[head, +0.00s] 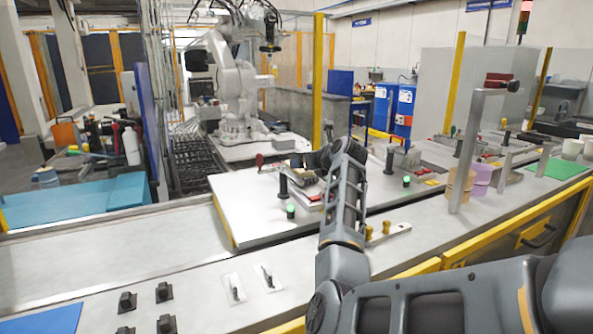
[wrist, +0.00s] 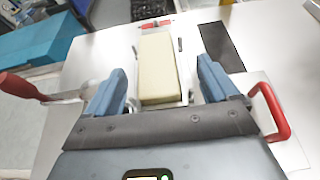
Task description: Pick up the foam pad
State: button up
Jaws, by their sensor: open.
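The foam pad (wrist: 158,68) is a pale yellow block lying lengthwise in a light metal holder on the white worktop, in the wrist view. My gripper (wrist: 158,85) is open, with one blue finger on each side of the pad's near part and gaps between. I cannot tell how high the fingers are above the pad. In the head view my arm reaches out to the fixture on the worktop, and the gripper (head: 318,160) is small there and partly hidden by my own arm.
A red-handled clamp (wrist: 22,88) stands left of the gripper and a red handle (wrist: 272,112) right of it. A dark flat strip (wrist: 221,46) lies to the right. A white robot arm (head: 232,85) is behind.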

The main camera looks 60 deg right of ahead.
jog(key=shift+a+p+x, duration=0.2)
jog(key=shift+p+x, duration=0.15)
jog(key=shift+x, duration=1.05)
jog(key=shift+a+p+x, duration=0.15)
jog(key=shift+p+x, duration=0.15)
jog(key=shift+x, duration=1.05)
jog(key=shift+w+f, duration=0.15)
jog(key=shift+f, duration=0.05)
jog(key=shift+c, duration=0.5)
jog(key=c, duration=1)
jog(key=shift+o, duration=0.2)
jog(key=shift+r, duration=0.15)
